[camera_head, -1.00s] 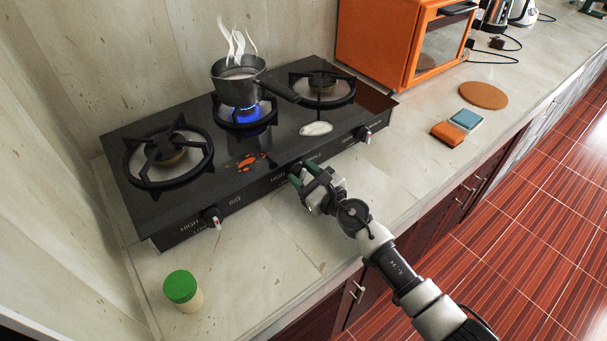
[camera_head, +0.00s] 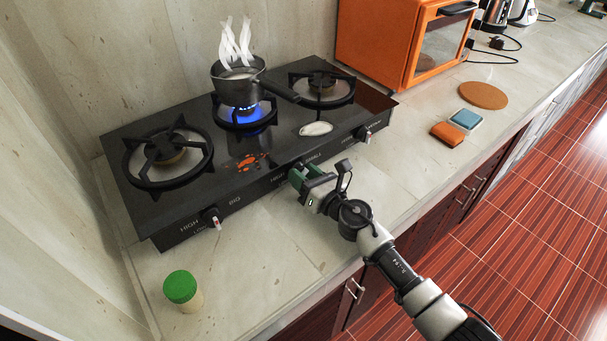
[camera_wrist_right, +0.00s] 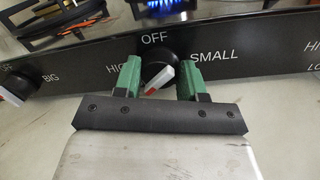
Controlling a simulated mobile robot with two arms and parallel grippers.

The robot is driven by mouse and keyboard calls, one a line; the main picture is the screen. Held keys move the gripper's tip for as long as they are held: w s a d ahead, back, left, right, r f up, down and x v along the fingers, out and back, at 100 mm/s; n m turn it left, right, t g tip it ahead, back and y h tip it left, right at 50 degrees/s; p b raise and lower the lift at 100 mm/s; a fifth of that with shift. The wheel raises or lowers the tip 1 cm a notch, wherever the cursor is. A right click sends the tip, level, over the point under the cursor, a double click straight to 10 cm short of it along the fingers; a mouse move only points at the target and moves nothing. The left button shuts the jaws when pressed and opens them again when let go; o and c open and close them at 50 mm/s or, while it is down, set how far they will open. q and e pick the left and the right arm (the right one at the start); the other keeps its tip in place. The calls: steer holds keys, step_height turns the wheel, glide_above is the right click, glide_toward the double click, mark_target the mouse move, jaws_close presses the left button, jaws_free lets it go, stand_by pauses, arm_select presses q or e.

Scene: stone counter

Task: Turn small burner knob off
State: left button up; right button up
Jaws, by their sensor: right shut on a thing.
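The small burner knob (camera_wrist_right: 155,56) is round and black with a white, red-marked bar (camera_wrist_right: 159,80) that lies slanted, from lower left to upper right. It sits below the word OFF, between HIGH and SMALL, on the stove's front panel. My right gripper (camera_wrist_right: 160,78) has its green fingers on both sides of the knob, shut on it. In the head view, my right gripper (camera_head: 299,177) is at the middle of the front panel and mostly hides this knob. A blue flame (camera_head: 244,109) burns under the pot (camera_head: 236,76) on the middle burner. My left gripper is not in view.
The big burner knob (camera_head: 212,216) is to the left and another knob (camera_head: 364,134) to the right on the stove (camera_head: 205,192). A green-lidded jar (camera_head: 181,291) stands at the front left. Orange and blue blocks lie to the right. The counter before the panel is mostly clear.

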steer(key=shift+f+m, duration=0.1)
steer(key=shift+m, duration=0.4)
steer(key=o, duration=0.9)
steer(key=v, duration=1.1)
steer(key=shift+b, duration=0.35)
